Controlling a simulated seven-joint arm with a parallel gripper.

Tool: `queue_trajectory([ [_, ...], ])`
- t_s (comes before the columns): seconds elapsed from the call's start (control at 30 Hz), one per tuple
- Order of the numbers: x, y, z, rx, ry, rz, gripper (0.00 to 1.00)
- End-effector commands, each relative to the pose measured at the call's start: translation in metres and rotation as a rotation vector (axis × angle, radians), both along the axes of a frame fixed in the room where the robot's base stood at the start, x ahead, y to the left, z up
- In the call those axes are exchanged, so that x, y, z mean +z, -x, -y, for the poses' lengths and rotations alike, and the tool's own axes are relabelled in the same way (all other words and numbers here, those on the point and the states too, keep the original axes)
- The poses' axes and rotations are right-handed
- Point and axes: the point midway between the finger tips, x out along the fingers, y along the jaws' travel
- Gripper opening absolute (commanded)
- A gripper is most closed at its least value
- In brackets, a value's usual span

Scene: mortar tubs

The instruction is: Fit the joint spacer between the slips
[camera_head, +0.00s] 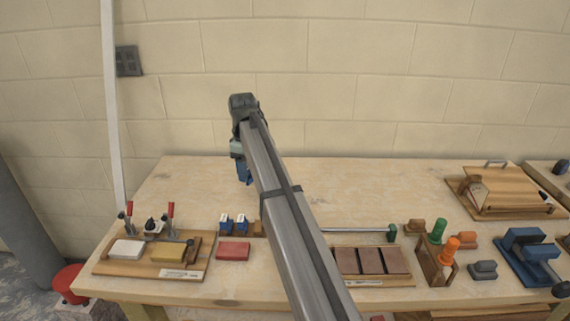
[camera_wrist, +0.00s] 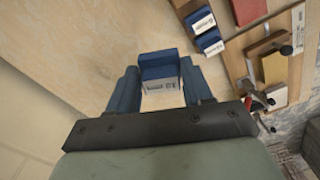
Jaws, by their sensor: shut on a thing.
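My gripper (camera_head: 243,172) is above the back left of the bench, its blue fingers pointing down. In the wrist view my gripper (camera_wrist: 161,92) is shut on a blue block with a white, printed face, which I take as the joint spacer (camera_wrist: 160,68). In the head view the block cannot be told from the fingers. A white slip (camera_head: 127,249) and a yellow slip (camera_head: 174,252) lie apart on a wooden board (camera_head: 145,270) at the front left, with a gap between them. The gripper is behind and to the right of this board. The yellow slip also shows in the wrist view (camera_wrist: 270,68).
Two red-handled clamps (camera_head: 171,212) stand at the board's back. Two similar blue blocks (camera_head: 233,223) and a red block (camera_head: 233,250) lie to its right. A tray of brown slips (camera_head: 372,263) and coloured handled tools (camera_head: 437,240) are farther right. The back left bench is clear.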

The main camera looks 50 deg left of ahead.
Motion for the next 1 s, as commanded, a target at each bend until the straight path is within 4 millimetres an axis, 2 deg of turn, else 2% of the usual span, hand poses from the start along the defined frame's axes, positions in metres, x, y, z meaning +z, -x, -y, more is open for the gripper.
queue_trajectory([
  [0.03, -0.001, 0.021, -0.011, 0.015, 0.0, 0.0, 0.21],
  [0.3, -0.006, 0.121, -0.052, 0.069, 0.0, 0.0, 0.21],
  [0.6, -0.008, 0.236, -0.083, 0.137, 0.0, 0.0, 0.21],
  [0.8, -0.017, 0.305, -0.088, 0.214, 0.001, -0.001, 0.21],
  [0.9, -0.027, 0.328, -0.084, 0.274, 0.002, 0.0, 0.21],
  [1.0, -0.039, 0.34, -0.077, 0.334, 0.001, -0.001, 0.21],
])
